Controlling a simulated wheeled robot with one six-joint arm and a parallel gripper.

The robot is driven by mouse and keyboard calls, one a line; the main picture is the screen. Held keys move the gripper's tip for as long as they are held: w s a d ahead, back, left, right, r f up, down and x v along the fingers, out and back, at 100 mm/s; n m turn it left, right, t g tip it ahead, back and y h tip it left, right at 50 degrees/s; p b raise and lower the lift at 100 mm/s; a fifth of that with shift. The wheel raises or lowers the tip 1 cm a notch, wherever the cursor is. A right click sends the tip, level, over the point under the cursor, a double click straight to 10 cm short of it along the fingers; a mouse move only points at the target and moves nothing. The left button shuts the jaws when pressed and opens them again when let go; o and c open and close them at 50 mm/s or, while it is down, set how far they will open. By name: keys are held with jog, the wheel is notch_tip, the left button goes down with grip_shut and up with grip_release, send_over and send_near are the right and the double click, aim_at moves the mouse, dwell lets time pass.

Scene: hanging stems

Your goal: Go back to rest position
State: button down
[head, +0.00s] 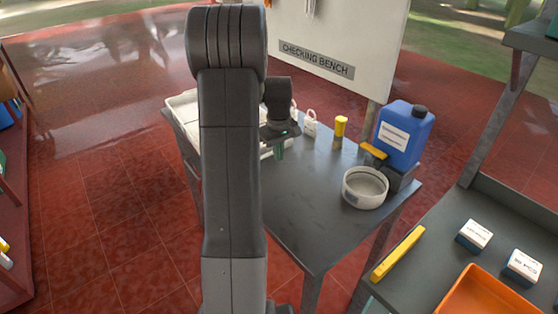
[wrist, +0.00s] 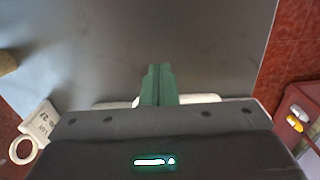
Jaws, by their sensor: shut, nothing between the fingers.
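My gripper (wrist: 158,84) shows in the wrist view with its two green fingers side by side and touching, nothing between them. In the head view my gripper (head: 279,153) hangs pointing down over the grey bench (head: 297,213), near its back left part. My arm stands in front of it and hides part of the bench and the white tray (head: 180,101).
The bench also holds white tagged items (head: 310,125), a yellow-capped bottle (head: 340,132), a white bowl (head: 365,188) and a blue canister (head: 404,135). A second table at right holds small boxes (head: 474,235), a yellow bar (head: 398,254) and an orange tray (head: 480,296). Red floor lies open at left.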

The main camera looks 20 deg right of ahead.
notch_tip(320, 180, up, 7)
jog(key=shift+w+a+f, duration=0.15)
dwell(0.4)
